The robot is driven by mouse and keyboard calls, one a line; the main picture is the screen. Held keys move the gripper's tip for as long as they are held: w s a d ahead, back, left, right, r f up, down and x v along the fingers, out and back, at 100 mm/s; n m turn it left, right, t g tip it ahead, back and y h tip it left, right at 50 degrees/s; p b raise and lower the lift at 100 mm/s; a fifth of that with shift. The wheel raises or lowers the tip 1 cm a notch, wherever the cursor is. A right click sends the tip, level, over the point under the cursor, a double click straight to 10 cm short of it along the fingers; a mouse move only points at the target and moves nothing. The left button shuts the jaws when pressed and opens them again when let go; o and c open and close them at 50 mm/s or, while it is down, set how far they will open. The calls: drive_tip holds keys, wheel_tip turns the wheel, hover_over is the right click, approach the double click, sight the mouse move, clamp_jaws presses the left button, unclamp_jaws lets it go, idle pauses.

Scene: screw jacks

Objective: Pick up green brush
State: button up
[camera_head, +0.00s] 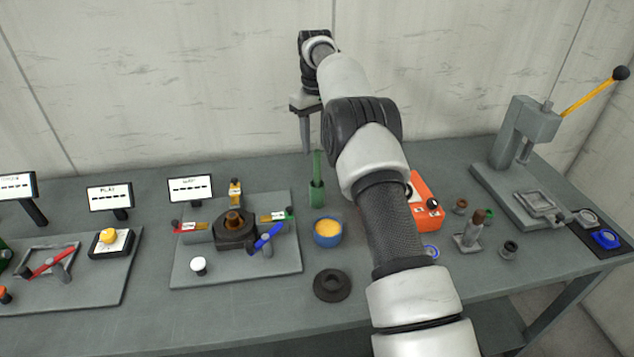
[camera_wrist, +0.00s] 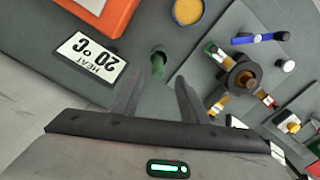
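The green brush (camera_head: 317,166) stands upright in a green holder (camera_head: 316,196) towards the back of the grey table. In the wrist view the brush (camera_wrist: 158,52) shows nearly end-on, ahead of and roughly between my fingers. My gripper (camera_head: 306,151) hangs fingers-down, above and slightly left of the brush top in the head view. In the wrist view my gripper (camera_wrist: 157,82) has its two fingers spread apart with nothing between them. The brush's lower end is hidden in the holder.
A blue bowl of yellow stuff (camera_head: 328,232) stands in front of the holder. A plate with a clamp fixture (camera_head: 235,230) lies left. An orange box (camera_head: 428,205) is right, partly behind my arm. A HEAT display (camera_wrist: 88,60) is close by. A lever press (camera_head: 530,130) stands far right.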

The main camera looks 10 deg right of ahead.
sight(317, 174)
wheel_tip(317, 174, down, 7)
drive_tip(key=shift+r, duration=0.2)
drive_tip(key=shift+d+f, duration=0.2)
drive_tip(key=shift+f, duration=2.45)
clamp_jaws()
